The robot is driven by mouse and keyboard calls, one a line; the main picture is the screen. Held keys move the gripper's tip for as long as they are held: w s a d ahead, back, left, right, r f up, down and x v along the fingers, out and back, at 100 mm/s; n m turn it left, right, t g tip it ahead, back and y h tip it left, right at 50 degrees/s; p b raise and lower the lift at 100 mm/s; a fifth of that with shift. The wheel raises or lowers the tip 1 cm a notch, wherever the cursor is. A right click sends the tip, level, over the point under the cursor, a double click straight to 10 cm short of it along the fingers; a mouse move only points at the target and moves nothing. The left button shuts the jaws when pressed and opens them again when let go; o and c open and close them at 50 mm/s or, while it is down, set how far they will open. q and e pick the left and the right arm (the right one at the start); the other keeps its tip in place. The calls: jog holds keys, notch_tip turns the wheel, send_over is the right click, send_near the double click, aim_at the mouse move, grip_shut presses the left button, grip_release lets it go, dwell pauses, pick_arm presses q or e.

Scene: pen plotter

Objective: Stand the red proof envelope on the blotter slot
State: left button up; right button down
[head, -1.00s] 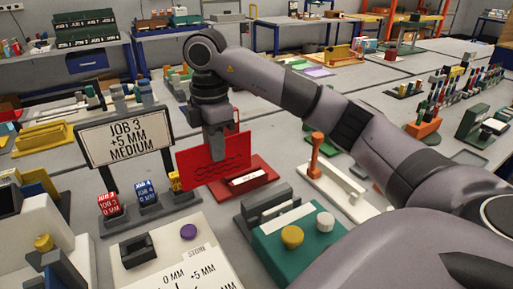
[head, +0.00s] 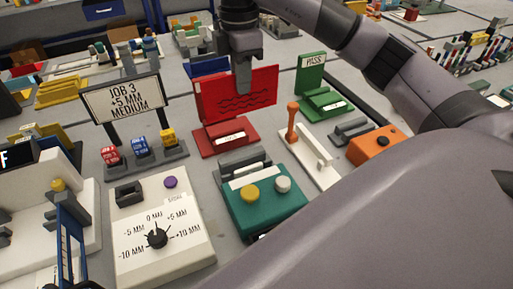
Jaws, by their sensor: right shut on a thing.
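The red proof envelope (head: 215,100) is a flat upright card with dark wavy lines. My right gripper (head: 242,88) points down and is shut on its upper edge. The envelope's lower edge shows just above and behind a red stand (head: 213,143) with a white label; I cannot tell whether they touch. A teal station (head: 265,215) with a yellow knob and a white knob has a grey slotted block (head: 238,163) at its back. No readable label tells me which holder is the blotter slot. My left gripper is not in view.
A green stand (head: 325,107) holds a PASS card. A white holder with an orange-topped post (head: 293,125) and an orange block (head: 375,146) stand right. The JOB 3 sign (head: 123,98), small job blocks and a white dial panel (head: 190,250) stand left.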

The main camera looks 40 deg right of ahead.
aim_at(242, 113)
notch_tip(242, 113, down, 6)
jog(key=shift+a+f+b, duration=0.1)
jog(key=shift+b, duration=0.75)
notch_tip(242, 113, down, 14)
jog(key=shift+r, duration=0.15)
jog(key=c, duration=1.2)
grip_release()
jog(key=shift+c, duration=0.2)
